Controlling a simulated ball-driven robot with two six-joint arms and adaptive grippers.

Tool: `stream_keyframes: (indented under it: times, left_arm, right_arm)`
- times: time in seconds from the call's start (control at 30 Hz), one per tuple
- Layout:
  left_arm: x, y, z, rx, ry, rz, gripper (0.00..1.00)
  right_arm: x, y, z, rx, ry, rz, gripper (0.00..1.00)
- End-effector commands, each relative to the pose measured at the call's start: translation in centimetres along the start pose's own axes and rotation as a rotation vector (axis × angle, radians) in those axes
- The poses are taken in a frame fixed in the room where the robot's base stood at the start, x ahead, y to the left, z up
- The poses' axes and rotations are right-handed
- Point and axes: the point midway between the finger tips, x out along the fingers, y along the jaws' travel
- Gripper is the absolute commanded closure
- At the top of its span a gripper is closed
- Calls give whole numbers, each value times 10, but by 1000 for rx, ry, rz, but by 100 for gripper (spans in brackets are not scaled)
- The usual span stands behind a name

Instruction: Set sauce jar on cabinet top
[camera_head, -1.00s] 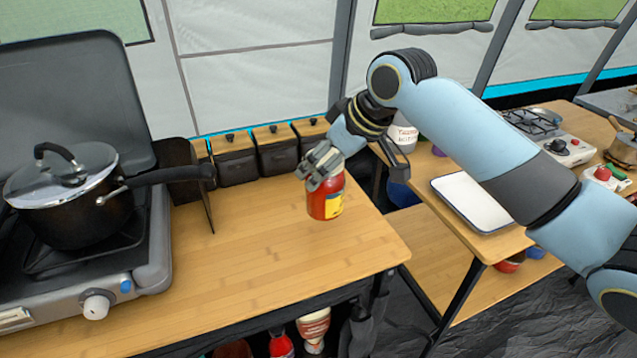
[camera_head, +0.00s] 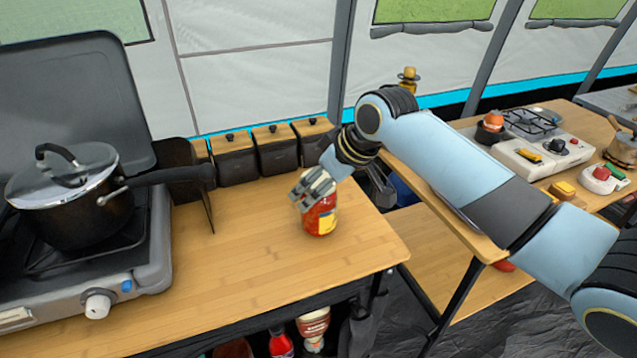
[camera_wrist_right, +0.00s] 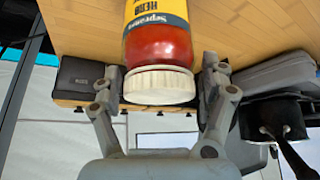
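The sauce jar (camera_head: 321,216), red with a yellow label and a white lid, stands upright on the wooden cabinet top (camera_head: 250,260), near its right end. My right gripper (camera_head: 313,190) is above and around the jar's upper part and hides its lid in the head view. In the right wrist view, the jar (camera_wrist_right: 158,45) lies between the two fingers of the gripper (camera_wrist_right: 163,75), which are spread with narrow gaps beside the lid and look open. My left gripper is not in view.
A camping stove (camera_head: 150,255) with a lidded pan (camera_head: 75,210) stands at the left, the pan's handle reaching over the counter. Dark canisters (camera_head: 275,155) line the back edge. Bottles (camera_head: 313,325) stand below the cabinet top. The front middle of the top is clear.

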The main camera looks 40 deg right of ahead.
Motion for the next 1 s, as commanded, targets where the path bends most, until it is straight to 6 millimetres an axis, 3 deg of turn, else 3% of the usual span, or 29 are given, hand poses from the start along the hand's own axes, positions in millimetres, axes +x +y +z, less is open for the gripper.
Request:
stream_keyframes:
  times: [0.43, 0.8, 1.0]
  left_arm:
    - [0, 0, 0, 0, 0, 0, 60]
    - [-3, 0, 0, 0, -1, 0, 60]
    - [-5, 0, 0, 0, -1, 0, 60]
  right_arm:
    - [-8, 1, -1, -2, 0, 1, 11]
    - [-85, 2, -2, -5, 1, 4, 11]
    - [-115, 1, -2, -2, 1, 3, 11]
